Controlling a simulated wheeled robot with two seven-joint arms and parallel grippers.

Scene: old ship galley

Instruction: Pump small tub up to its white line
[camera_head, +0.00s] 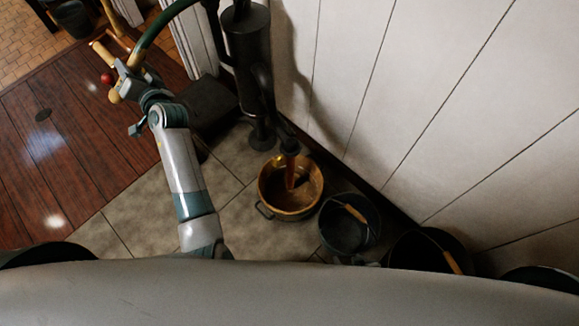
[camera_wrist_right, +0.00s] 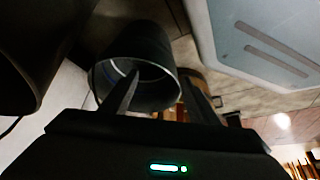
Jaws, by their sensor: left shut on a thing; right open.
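A black pump (camera_head: 247,60) stands by the white wall, with a curved green lever (camera_head: 152,32) reaching to the left. My left gripper (camera_head: 122,66) is shut on the lever's end, by what looks like a wooden grip (camera_head: 102,53). A tan tub (camera_head: 264,199) stands on the tiles below the spout (camera_head: 288,147). Brown liquid seems to run from the spout into the tub. I cannot make out a white line in it.
A dark bucket (camera_head: 336,238) with a wooden handle stands right of the tub, with another (camera_head: 405,252) further right. In the right wrist view a dark bucket (camera_wrist_right: 160,52) shows beyond the open fingers.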

